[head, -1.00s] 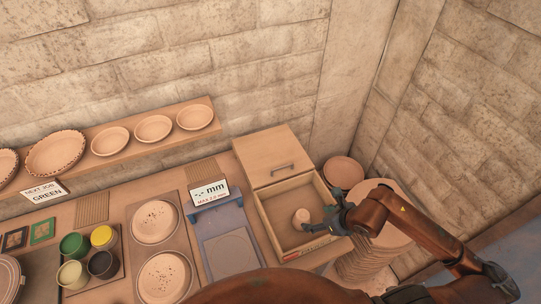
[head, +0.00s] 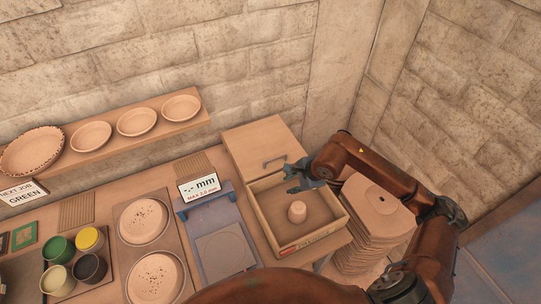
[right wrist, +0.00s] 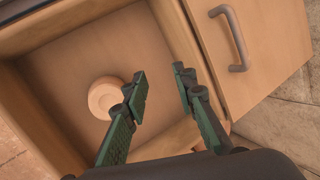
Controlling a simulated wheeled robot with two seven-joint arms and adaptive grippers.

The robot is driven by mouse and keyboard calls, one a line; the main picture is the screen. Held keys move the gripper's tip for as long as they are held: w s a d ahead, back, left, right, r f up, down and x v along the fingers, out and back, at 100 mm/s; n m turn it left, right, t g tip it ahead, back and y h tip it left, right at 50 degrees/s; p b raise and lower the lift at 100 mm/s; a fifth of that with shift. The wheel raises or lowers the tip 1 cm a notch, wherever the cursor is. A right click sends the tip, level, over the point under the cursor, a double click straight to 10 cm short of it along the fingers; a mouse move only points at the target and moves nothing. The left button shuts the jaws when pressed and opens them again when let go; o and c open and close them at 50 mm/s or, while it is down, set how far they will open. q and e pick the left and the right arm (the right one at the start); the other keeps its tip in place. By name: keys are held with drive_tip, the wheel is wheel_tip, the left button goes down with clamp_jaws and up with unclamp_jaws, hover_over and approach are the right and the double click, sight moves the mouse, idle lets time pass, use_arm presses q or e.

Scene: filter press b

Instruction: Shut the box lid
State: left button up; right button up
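The wooden box (head: 341,229) stands open at the right end of the bench. Its lid (head: 240,138) is swung back behind it, with a dark bar handle (head: 274,161); the handle also shows in the right wrist view (right wrist: 236,42). A small round pale object (head: 297,211) sits inside on the box floor; the right wrist view shows it too (right wrist: 104,97). My right gripper (head: 290,181) is over the back part of the box, close to the lid's handle. Its fingers are apart and empty in the right wrist view (right wrist: 160,92). My left gripper is out of view.
A gauge with a display (head: 199,188) stands left of the box. Paint pots (head: 74,262) and speckled plates (head: 144,220) lie farther left. A shelf with dishes (head: 137,121) runs along the wall.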

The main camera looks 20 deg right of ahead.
drive_tip(key=w+r+n+b, duration=0.1)
drive_tip(key=w+n, duration=0.2)
drive_tip(key=w+a+r+n+b, duration=0.1)
drive_tip(key=w+n, duration=0.2)
drive_tip(key=n, duration=0.1)
drive_tip(key=w+r+n+h+b, duration=0.1)
drive_tip(key=w+r+n, duration=0.1)
drive_tip(key=w+n, duration=0.1)
drive_tip(key=shift+a+r+g+b, duration=0.1)
drive_tip(key=shift+a+g+b, duration=0.2)
drive_tip(key=shift+b, duration=0.1)
clamp_jaws()
drive_tip(key=w+r+n+h+b, duration=0.1)
drive_tip(key=w+r+n+b, duration=0.3)
drive_tip(key=r+n, duration=0.5)
hover_over(268, 156)
drive_tip(key=shift+n, duration=0.4)
wheel_tip(268, 156, down, 9)
drive_tip(key=shift+w+f, duration=0.1)
drive_tip(key=shift+f, duration=0.05)
drive_tip(key=shift+s+d+f, duration=0.1)
drive_tip(key=shift+s+f, duration=0.25)
drive_tip(key=shift+s, duration=0.55)
drive_tip(key=shift+s+d+f, duration=0.1)
drive_tip(key=shift+s+f, duration=0.2)
drive_tip(key=shift+s, duration=0.6)
drive_tip(key=shift+s, duration=0.1)
